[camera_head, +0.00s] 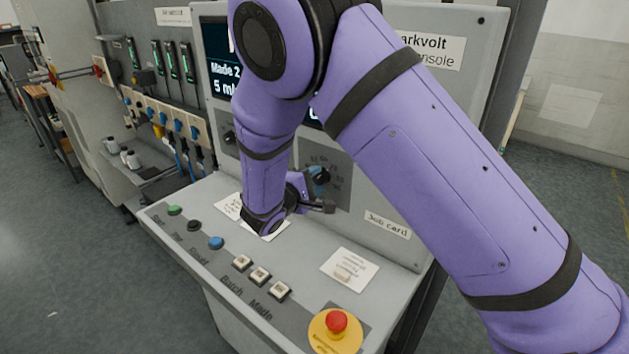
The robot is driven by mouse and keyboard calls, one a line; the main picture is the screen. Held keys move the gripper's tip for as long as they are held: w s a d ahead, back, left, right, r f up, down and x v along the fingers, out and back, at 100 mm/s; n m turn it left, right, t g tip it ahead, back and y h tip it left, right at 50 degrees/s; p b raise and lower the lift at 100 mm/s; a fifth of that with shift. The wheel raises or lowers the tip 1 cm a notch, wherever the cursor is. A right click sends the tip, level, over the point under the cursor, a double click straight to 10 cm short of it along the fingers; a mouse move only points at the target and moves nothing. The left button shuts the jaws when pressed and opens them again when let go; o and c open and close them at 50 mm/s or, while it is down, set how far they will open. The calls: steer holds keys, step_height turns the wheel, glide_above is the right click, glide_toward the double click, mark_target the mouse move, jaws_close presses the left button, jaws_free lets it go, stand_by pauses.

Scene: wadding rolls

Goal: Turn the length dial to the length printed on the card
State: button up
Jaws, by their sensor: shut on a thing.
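My gripper (314,194) is at the console's upright panel, in front of a dark dial plate (338,190). It is shut on a dark dial knob with a blue face (319,175). The marks around the knob are too small to read. A white card (349,270) lies on the sloping desk below the "Job card" label (387,226); its print is not legible. Other white paper (229,206) lies partly hidden under my wrist. My arm covers much of the screen (216,60), where "Made 2" and "5 m" show in part.
A red stop button (336,321) on a yellow base stands at the desk's front right. Green (174,210), black (194,226) and blue (216,243) buttons and several white keys (260,275) line the front edge. Another knob (228,136) sits left of my arm.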

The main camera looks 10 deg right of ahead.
steer(key=shift+m, duration=0.5)
steer(key=shift+f, duration=0.1)
steer(key=o, duration=0.9)
steer(key=shift+s+a, duration=0.1)
steer(key=v, duration=1)
steer(key=shift+s+a, duration=0.2)
steer(key=shift+s, duration=0.05)
steer(key=shift+s, duration=0.1)
